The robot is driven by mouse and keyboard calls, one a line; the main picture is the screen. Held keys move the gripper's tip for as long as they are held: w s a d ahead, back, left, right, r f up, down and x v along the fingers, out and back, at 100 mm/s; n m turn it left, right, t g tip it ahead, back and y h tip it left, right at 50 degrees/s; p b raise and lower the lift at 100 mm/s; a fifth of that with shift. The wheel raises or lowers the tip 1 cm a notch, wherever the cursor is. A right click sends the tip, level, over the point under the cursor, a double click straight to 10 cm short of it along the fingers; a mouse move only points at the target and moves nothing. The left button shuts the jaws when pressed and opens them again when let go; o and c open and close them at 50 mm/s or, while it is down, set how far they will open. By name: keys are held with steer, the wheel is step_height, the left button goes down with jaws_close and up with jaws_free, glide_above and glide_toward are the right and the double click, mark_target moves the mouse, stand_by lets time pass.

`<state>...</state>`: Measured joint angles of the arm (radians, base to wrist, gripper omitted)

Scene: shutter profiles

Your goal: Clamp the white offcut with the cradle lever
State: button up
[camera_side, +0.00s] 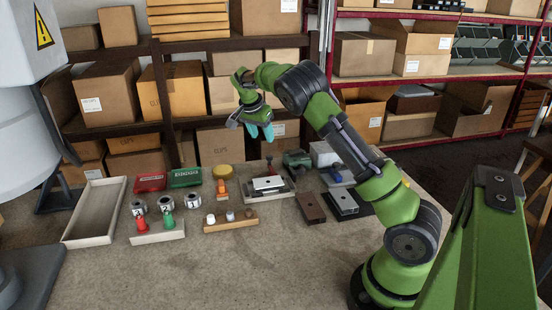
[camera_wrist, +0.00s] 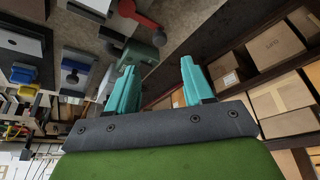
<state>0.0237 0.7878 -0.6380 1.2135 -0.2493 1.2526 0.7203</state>
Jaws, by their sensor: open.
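The white offcut (camera_side: 268,183) lies flat, with dark spots on its top, in the pale cradle (camera_side: 284,194) near the back of the bench. The cradle lever (camera_side: 269,163), with a red end, stands up behind the offcut in the side view. A red-knobbed lever (camera_wrist: 142,18) also shows at the top of the wrist view. My gripper (camera_side: 255,131) is raised in the air behind the bench items, apart from the cradle. In the wrist view its teal fingers (camera_wrist: 158,82) are spread with nothing between them. The offcut is not clearly visible there.
A green machine (camera_side: 298,160) stands just right of the cradle, with a brown block (camera_side: 310,207) and grey-topped dark block (camera_side: 344,201) nearby. A wooden peg strip (camera_side: 231,222) lies front left. An empty tray (camera_side: 95,212) is far left. Box shelves stand behind. The front bench is clear.

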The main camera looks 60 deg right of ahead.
mark_target(269, 156)
steer(key=x, duration=1)
steer(key=shift+f, duration=0.15)
jaws_close()
